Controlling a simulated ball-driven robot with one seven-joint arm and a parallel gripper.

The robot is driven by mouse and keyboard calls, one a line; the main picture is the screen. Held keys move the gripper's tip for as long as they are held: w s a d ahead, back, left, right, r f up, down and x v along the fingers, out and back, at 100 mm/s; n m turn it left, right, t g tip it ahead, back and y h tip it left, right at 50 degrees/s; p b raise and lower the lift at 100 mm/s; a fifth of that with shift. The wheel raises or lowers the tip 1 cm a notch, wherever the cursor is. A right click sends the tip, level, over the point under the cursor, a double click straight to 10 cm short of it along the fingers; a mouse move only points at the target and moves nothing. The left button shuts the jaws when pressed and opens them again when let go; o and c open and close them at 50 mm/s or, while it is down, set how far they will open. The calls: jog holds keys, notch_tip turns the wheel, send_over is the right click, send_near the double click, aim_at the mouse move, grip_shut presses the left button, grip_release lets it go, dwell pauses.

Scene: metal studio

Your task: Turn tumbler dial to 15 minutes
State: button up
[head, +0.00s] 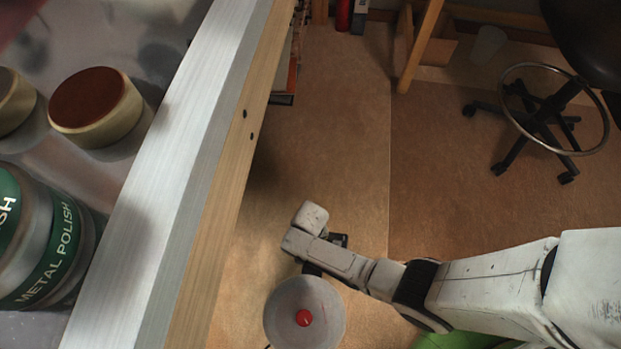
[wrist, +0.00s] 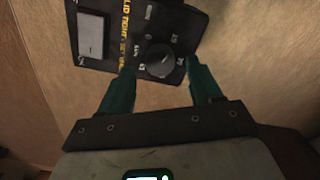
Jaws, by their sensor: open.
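The tumbler's black control panel (wrist: 120,50) shows at the top of the wrist view, with yellow lettering and a pale rectangular label or switch at its left. Its round dark dial (wrist: 160,63) sits at the lower right of the panel, with small white marks around it. The dial's setting is too small and blurred to read. My gripper (wrist: 160,69) is open, with one green finger on each side of the dial. I cannot tell whether either finger touches it. In the head view the panel and fingers cannot be made out.
In the head view a metal-edged workbench (head: 170,170) runs along the left, with a green metal polish tin (head: 60,240) and round brass-coloured pieces (head: 97,107) on it. A wheeled stool (head: 545,125) stands at upper right. Brown floor (head: 330,130) lies clear between.

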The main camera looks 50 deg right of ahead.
notch_tip(320, 180, up, 8)
jog(key=p, duration=0.4)
dwell(0.4)
jog(key=s+d+r+n, duration=0.2)
jog(key=s+d+r, duration=0.1)
jog(key=r, duration=0.6)
jog(key=s+d+r+n+t, duration=0.1)
jog(key=s+d+r, duration=0.15)
jog(key=r, duration=0.55)
jog(key=s+d+r+n, duration=0.2)
jog(key=s+r, duration=0.2)
jog(key=r, duration=0.5)
notch_tip(320, 180, up, 26)
jog(key=p, duration=2.5)
jog(key=shift+s+d+p, duration=0.25)
jog(key=shift+p, duration=0.05)
